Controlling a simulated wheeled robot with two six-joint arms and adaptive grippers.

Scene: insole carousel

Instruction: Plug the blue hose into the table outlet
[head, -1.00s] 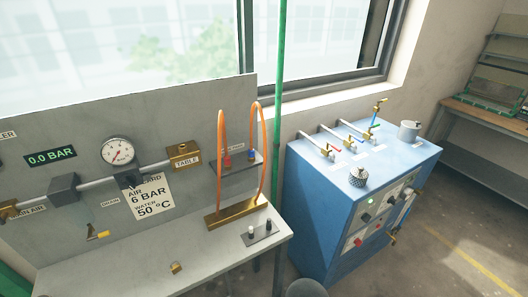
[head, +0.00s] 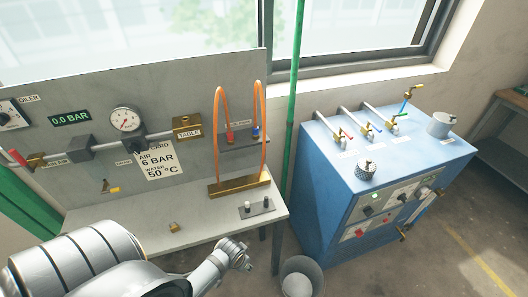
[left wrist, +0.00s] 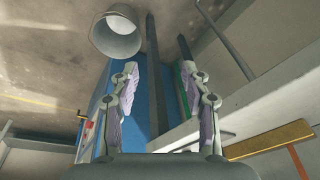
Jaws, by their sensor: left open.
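The brass table outlet block (head: 187,127), beside its TABLE label, sits at the right end of the pipe on the grey panel. A small rack (head: 243,140) to its right holds a red plug (head: 230,135) and a blue plug (head: 255,132), both upright. Orange loops stand close to these plugs; I cannot tell which hose joins which. My left arm reaches in from the lower left in the head view, in front of the bench. My left gripper (left wrist: 158,68) is open and empty in the left wrist view, its fingers apart. My right gripper is out of view.
A blue machine (head: 365,190) with valves stands right of the bench. A grey bin (head: 301,280) is on the floor between them. A green pole (head: 293,110) rises behind. A small plate with two knobs (head: 257,207) and a brass piece (head: 174,227) lie on the bench.

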